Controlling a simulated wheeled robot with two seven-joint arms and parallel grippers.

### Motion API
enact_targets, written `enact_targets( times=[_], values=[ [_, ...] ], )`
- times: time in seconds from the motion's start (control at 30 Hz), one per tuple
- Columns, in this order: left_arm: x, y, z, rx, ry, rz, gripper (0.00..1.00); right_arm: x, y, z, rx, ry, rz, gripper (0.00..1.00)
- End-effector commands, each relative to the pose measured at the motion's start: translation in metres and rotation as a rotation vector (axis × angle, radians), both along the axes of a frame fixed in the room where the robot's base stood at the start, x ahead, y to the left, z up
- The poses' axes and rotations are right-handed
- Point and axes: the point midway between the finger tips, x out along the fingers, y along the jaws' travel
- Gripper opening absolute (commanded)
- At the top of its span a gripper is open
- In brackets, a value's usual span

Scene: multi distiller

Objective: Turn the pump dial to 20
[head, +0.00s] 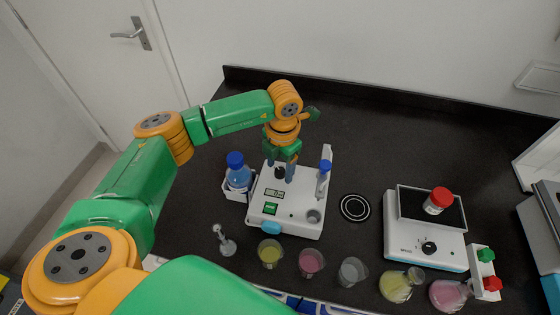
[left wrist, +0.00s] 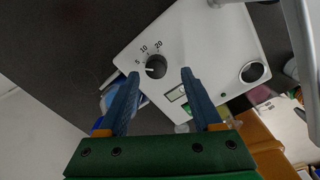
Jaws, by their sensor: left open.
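The white pump (head: 287,205) stands on the black bench, with a small display and a green button on its top. Its dark round dial (head: 280,172) shows clearly in the left wrist view (left wrist: 156,66), with 5, 10 and 20 printed around it. The dial's white mark points left, close to the 5. My left gripper (head: 280,170) is over the dial, pointing down and open. In the left wrist view its two blue fingers (left wrist: 160,74) lie on either side of the dial, with a gap to it; I cannot tell their height above it. My right gripper is not in view.
A blue-capped bottle (head: 238,175) stands left of the pump, and a blue-topped tube stands in its right side. Several beakers and flasks (head: 311,262) line the front. A white device (head: 428,245) with a red-capped jar is at right. The bench behind is clear.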

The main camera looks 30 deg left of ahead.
Motion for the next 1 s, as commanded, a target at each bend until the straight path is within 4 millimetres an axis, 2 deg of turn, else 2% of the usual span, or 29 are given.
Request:
enact_targets(
  times=[0.1,0.3,0.37,0.5,0.57,0.83,1.0],
  values=[
    [0.000,0.000,-0.008,-0.001,-0.001,0.000,0.66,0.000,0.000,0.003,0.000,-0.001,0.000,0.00],
    [0.000,0.000,-0.010,-0.002,-0.002,-0.001,0.66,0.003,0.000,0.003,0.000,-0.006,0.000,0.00],
    [0.000,0.000,-0.010,-0.002,-0.002,-0.001,0.53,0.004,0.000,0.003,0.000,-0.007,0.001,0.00],
    [0.000,0.000,-0.010,-0.002,-0.002,-0.001,0.15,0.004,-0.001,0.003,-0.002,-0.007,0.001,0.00],
    [0.000,0.000,-0.010,-0.002,0.000,-0.001,0.00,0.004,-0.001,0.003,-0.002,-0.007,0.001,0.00],
    [0.000,0.000,-0.011,-0.001,-0.001,-0.017,0.00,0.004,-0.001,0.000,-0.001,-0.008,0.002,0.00],
    [0.000,0.000,-0.013,-0.001,0.000,-0.080,0.00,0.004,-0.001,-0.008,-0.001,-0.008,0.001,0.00]
  ],
)
